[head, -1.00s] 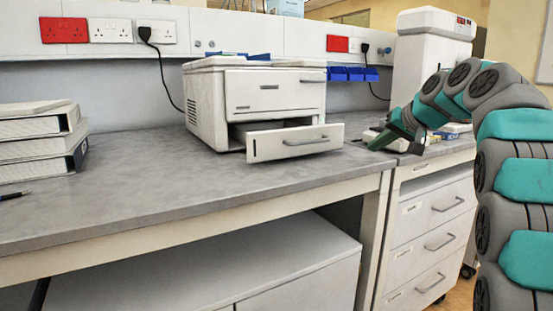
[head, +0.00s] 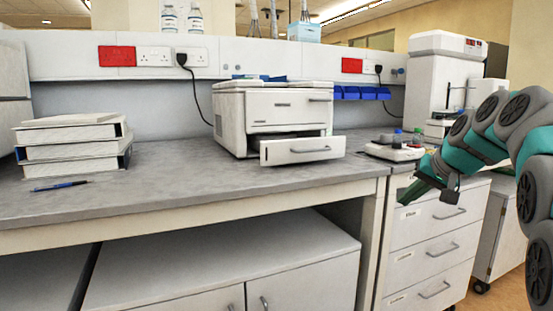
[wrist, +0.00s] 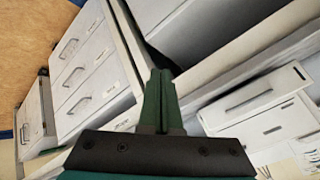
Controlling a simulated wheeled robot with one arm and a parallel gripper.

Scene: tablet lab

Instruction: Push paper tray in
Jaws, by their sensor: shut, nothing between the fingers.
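The white printer (head: 275,112) stands on the grey bench in the head view. Its paper tray (head: 302,149) is pulled out at the front and has a bar handle. The tray also shows at the right of the wrist view (wrist: 256,97), apart from the fingers. My gripper (head: 408,193) is to the right of the tray and lower, in front of the bench edge near the drawer unit. Its green fingers are together and empty in the wrist view (wrist: 162,85).
A balance-like device (head: 393,151) sits on the bench right of the printer. A drawer unit (head: 433,235) stands below it. Binders (head: 72,145) and a blue pen (head: 60,186) lie at left. The bench top (head: 190,185) in front of the printer is clear.

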